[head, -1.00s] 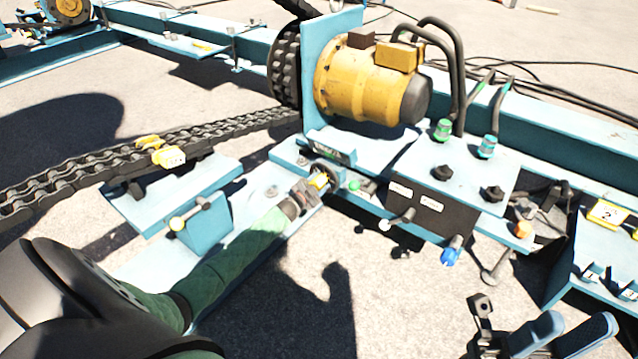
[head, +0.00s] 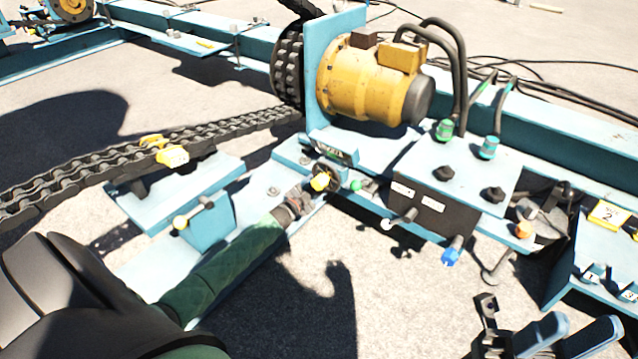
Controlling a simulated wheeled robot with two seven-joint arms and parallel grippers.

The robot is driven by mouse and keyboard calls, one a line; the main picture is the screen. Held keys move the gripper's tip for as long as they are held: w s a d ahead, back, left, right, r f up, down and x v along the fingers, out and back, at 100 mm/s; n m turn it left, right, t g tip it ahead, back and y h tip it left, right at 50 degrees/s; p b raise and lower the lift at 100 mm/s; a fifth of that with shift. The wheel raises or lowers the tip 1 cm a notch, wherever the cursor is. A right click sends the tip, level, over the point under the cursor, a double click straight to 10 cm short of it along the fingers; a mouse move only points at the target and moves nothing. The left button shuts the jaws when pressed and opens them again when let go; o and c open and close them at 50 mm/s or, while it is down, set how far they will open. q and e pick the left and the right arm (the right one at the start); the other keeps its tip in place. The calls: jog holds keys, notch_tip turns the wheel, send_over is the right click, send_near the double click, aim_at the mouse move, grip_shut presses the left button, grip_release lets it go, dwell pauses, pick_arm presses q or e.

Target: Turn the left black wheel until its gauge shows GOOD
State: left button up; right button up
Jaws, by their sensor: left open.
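The left black wheel (head: 342,177) sits below the yellow motor, mostly edge-on, with a yellow knob (head: 320,183) at its near left side. A small dark gauge (head: 334,150) is just above the wheel; its reading is too small to make out. My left gripper (head: 306,192) is open, its tips just left of the yellow knob, with a small gap seeming to show. A dark jaw-like part at the lower right looks like my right gripper (head: 488,312); its opening cannot be made out.
A control box (head: 435,205) with black knobs and levers stands right of the wheel. A green button (head: 355,185) is close beside the wheel. A heavy chain (head: 150,160) and a blue bracket (head: 208,225) lie left. Blue handles (head: 540,335) show at lower right.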

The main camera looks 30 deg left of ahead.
aim_at(318, 185)
pick_arm(q)
jog(key=s, duration=0.2)
jog(key=shift+s+a, duration=0.1)
jog(key=shift+s, duration=0.5)
dwell(0.9)
